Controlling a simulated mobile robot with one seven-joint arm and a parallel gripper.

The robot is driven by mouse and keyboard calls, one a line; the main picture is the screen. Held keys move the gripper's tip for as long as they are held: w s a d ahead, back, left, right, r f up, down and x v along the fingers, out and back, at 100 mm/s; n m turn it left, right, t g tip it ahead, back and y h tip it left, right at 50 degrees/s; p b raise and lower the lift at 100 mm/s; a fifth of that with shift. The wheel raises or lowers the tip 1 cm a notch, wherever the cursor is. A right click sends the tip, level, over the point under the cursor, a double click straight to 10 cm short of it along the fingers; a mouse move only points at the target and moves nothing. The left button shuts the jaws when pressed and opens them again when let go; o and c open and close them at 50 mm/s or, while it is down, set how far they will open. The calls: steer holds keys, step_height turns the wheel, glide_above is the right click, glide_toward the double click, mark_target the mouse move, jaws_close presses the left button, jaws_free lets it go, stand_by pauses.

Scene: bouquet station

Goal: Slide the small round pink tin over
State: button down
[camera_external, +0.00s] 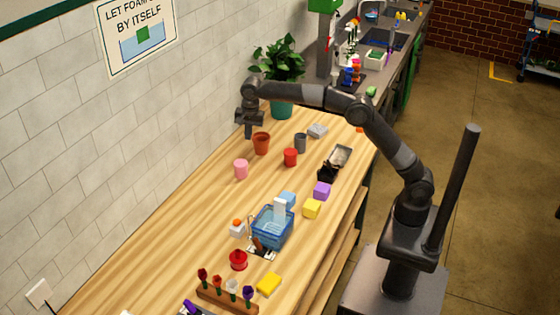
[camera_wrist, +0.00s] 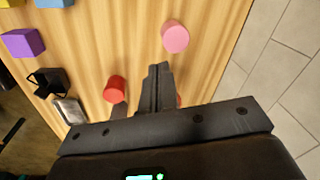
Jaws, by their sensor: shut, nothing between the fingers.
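The small round pink tin (camera_external: 240,169) stands on the wooden table near the wall side. It also shows in the wrist view (camera_wrist: 175,38), beyond my fingertips and a little to the right. My gripper (camera_external: 248,132) points down on the far side of the tin, next to the terracotta pot. In the wrist view my fingers (camera_wrist: 160,70) are together with nothing between them, and a gap shows between them and the tin. How high the fingertips are above the table is hard to tell.
A potted plant (camera_external: 281,105) is behind. A blue bin (camera_external: 272,228) and coloured blocks stand nearer. The table is clear on the near side of the tin.

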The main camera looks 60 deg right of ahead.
mark_target(244, 161)
steer(key=w+a+f+m, duration=0.1)
steer(key=a+f, duration=0.1)
steer(key=f, duration=0.5)
steer(key=w+a+f+m, duration=0.1)
steer(key=w+a+f, duration=0.1)
steer(key=f, duration=0.5)
steer(key=w+a+f+m+g, duration=0.1)
steer(key=w+a+f+m, duration=0.1)
steer(key=f, duration=0.5)
steer(key=shift+w+a, duration=0.1)
steer(key=shift+a, duration=0.35)
steer(key=d, duration=0.2)
steer(key=shift+d+r, duration=0.15)
steer(key=shift+d, duration=0.85)
steer(key=shift+d, duration=0.1)
steer(key=d, duration=0.6)
steer(key=shift+d, duration=0.1)
